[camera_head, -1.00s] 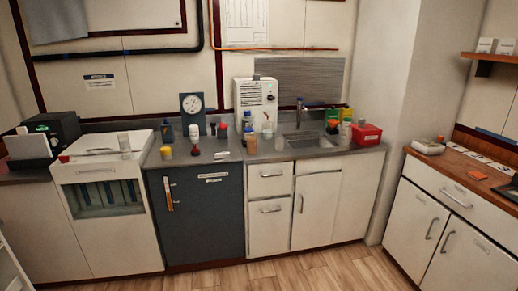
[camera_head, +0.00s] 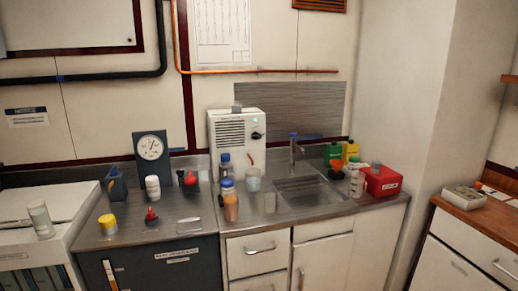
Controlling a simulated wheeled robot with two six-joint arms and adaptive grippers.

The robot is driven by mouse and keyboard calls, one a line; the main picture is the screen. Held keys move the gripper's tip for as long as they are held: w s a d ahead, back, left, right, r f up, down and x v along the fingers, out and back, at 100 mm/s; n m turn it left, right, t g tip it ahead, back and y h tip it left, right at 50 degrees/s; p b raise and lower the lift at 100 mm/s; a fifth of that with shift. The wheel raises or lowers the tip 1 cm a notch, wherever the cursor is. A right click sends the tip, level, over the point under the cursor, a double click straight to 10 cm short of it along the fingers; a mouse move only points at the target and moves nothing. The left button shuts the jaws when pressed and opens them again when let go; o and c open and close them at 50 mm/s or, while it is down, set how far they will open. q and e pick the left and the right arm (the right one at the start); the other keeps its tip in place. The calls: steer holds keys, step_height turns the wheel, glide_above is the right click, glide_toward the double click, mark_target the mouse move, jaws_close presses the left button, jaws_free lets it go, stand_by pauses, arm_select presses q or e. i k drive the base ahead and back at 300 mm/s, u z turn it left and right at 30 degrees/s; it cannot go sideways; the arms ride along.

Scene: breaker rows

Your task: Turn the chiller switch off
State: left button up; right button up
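A white box-shaped unit (camera_head: 238,142) with a slatted vent, likely the chiller, stands upright at the back of the counter, left of the sink. A dark round knob (camera_head: 256,136) sits on the right part of its front, with a small light patch above it. A small red mark shows lower on the front. The knob's exact setting is too small to tell. Bottles stand in front of the unit's lower part. Neither of my grippers is in view.
The sink (camera_head: 308,190) and a red box (camera_head: 382,181) are to the right. A wooden-topped cabinet (camera_head: 468,212) stands far right.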

mark_target(255, 135)
steer(key=z, duration=0.85)
steer(key=i, duration=0.85)
steer(key=z, duration=0.75)
steer(key=i, duration=1)
steer(key=u, duration=0.45)
